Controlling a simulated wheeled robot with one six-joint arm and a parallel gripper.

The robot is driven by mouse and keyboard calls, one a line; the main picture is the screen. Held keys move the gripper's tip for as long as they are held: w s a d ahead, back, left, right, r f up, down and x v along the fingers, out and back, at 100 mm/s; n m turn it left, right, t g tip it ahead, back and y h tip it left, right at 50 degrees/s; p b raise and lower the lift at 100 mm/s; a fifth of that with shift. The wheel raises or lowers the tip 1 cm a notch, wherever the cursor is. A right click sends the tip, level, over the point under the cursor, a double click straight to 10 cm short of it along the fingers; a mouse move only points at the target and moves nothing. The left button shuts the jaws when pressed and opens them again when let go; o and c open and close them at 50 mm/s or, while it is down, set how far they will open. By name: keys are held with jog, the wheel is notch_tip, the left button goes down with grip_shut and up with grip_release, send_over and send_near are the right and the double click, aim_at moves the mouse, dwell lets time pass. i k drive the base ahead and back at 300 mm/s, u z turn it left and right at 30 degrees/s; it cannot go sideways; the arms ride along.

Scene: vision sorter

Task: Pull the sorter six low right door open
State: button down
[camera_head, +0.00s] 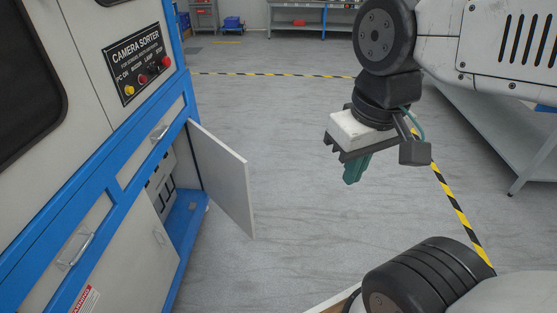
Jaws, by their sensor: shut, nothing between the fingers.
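The camera sorter (105,120) is a white and blue cabinet on the left, with a black "CAMERA SORTER" sign (137,58). Its low right door (228,182) is a pale panel that stands swung out from the cabinet, showing the interior (165,188) with dark slots and a blue floor. My gripper (354,178), with teal fingers pointing down, is shut and empty in the air. In the picture it is to the right of the door and apart from it.
A closed low door with a handle (76,249) is at the lower left. Yellow-black floor tape (455,208) runs on the right near a grey workbench (490,130). Shelves with bins (315,18) stand at the back. The grey floor (285,140) between is clear.

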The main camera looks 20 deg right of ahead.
aim_at(225, 174)
jog(key=z, duration=0.3)
jog(key=i, duration=1)
